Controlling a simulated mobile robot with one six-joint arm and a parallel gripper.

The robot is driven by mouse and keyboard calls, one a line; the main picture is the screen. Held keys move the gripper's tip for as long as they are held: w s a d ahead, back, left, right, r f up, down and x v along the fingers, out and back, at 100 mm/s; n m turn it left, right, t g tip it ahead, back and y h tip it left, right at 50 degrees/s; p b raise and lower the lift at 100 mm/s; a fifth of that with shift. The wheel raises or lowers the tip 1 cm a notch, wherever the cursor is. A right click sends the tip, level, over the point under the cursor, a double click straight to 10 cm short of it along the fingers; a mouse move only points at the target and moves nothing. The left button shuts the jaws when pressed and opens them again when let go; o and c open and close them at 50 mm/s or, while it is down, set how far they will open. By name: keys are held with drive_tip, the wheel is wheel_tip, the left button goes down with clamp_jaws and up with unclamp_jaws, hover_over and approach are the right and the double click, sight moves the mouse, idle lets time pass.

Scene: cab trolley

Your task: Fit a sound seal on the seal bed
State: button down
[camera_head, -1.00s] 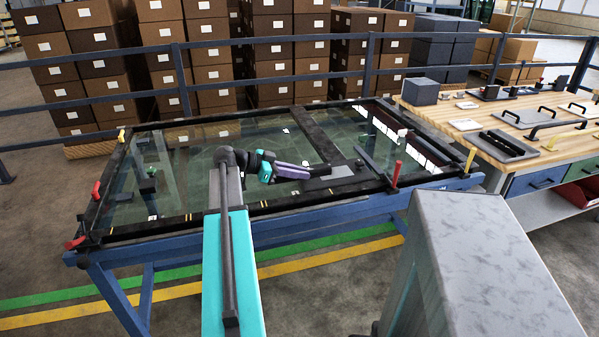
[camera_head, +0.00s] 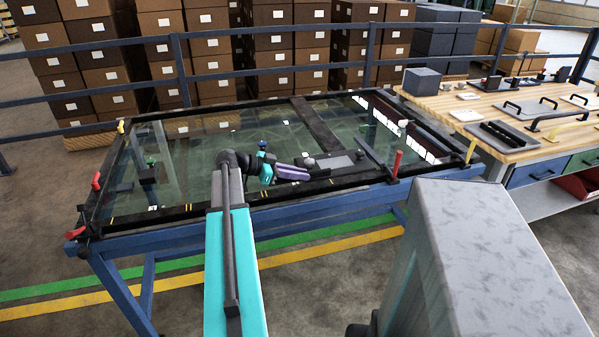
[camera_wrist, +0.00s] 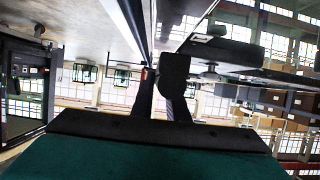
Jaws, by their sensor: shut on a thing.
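My gripper (camera_head: 306,176), with teal and purple parts behind it, is low over the near right part of a dark-framed glass panel (camera_head: 300,112) on a blue stand. In the wrist view two dark fingers (camera_wrist: 163,95) are shut on a dark piece (camera_wrist: 175,67) with a rounded end. Its exact shape, and whether it touches the frame, I cannot tell. A grey plate (camera_head: 338,161) lies just beyond and right of my gripper. I cannot pick out the seal bed or any loose seal for certain.
A wooden workbench (camera_head: 470,102) at the right bears a black slotted tray (camera_head: 503,135), a grey box (camera_head: 421,81) and several fittings. A blue railing (camera_head: 215,105) and stacked cartons stand behind.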

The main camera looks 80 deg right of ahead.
drive_tip(key=shift+f+b, duration=1.1)
drive_tip(key=shift+f, duration=0.25)
drive_tip(key=shift+f, duration=0.1)
idle(0.4)
drive_tip(key=c, duration=1.6)
unclamp_jaws()
drive_tip(key=shift+c, duration=0.2)
drive_tip(key=shift+w, duration=0.1)
drive_tip(key=b+v, duration=0.1)
drive_tip(key=v, duration=1.2)
drive_tip(key=shift+w+a+r, duration=0.15)
drive_tip(key=shift+w+r, duration=0.05)
drive_tip(key=shift+r, duration=0.05)
